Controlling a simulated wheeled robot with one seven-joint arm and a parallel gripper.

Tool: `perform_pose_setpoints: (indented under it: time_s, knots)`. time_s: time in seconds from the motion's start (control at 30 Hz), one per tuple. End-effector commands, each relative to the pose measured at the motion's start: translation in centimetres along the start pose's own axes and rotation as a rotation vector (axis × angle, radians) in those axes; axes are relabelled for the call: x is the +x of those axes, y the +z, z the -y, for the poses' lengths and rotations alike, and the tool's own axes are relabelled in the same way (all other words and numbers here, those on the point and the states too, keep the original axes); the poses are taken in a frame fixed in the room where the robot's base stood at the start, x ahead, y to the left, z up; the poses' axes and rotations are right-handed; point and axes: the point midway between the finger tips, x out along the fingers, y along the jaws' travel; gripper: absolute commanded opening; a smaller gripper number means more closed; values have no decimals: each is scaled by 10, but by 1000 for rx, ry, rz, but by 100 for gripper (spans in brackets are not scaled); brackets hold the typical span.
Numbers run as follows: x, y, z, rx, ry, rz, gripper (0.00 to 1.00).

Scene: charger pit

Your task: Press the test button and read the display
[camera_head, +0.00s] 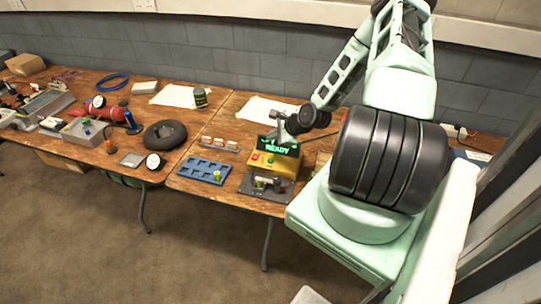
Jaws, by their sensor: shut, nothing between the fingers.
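The tester is a yellow box (286,165) near the front edge of the right table. Its dark display (279,148) shows green text that reads "READY"; part of the line above is covered by my gripper. I cannot read any label that tells which is the test button. My gripper (281,138) is shut and empty, at the top of the display. Whether it touches the display is unclear.
A blue tray with square pockets (205,168) lies left of the tester. A dark fixture (258,184) stands in front of it. A black ring (165,135), a can (200,97) and a white paper sheet (262,108) are on the tables. The floor in front is clear.

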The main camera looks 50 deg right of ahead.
Motion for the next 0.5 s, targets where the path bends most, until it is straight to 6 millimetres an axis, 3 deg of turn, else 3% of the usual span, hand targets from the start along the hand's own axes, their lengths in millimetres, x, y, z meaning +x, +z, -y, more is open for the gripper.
perform_pose_setpoints:
  time_s: [0.5]
  knots:
    - [3, -5, -2, 18, -9, 0, 0]
